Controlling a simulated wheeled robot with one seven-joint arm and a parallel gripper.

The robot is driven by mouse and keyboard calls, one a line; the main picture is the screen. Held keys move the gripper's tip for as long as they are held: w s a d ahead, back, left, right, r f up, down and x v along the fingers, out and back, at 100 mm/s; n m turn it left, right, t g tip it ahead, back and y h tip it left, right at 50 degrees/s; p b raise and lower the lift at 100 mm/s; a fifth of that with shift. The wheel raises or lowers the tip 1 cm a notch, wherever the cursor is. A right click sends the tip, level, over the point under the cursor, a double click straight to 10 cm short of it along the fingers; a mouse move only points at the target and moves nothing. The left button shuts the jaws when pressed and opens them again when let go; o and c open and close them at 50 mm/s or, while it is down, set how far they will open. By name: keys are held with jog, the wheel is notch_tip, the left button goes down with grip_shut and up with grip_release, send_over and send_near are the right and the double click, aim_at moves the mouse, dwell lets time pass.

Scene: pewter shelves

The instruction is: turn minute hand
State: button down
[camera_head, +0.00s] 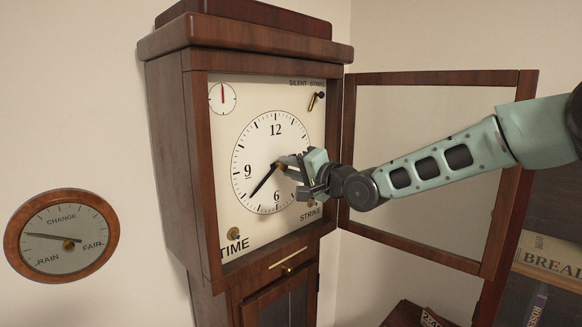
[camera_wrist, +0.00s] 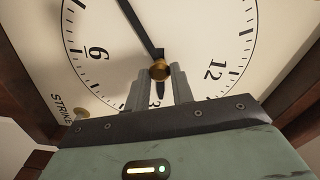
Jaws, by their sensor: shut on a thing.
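The tall wooden clock has a cream dial (camera_head: 240,125), seen from the side in the head view and turned on its side in the wrist view. The long black minute hand (camera_head: 262,183) points down-left, between 7 and 8; in the wrist view it (camera_wrist: 138,25) runs up-left from the brass centre knob (camera_wrist: 160,68). My gripper (camera_head: 282,166) reaches the dial centre from the right. In the wrist view its two grey fingers (camera_wrist: 160,80) stand on either side of the brass knob, shut on it. A short dark piece shows between the fingers; my gripper hides the 3 side in the head view.
The glazed clock door (camera_head: 430,78) stands open on the right, behind my arm. A TIME knob (camera_head: 233,233) and a STRIKE lever (camera_head: 316,99) sit on the dial plate. A round barometer (camera_head: 62,235) hangs at left; books (camera_head: 550,258) stand at lower right.

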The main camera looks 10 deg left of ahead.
jog(key=shift+m, duration=0.5)
jog(key=c, duration=1.2)
grip_release()
jog(key=b+v, duration=0.5)
jog(key=v, duration=1.2)
jog(key=shift+d, duration=0.2)
jog(key=shift+s+f, duration=0.1)
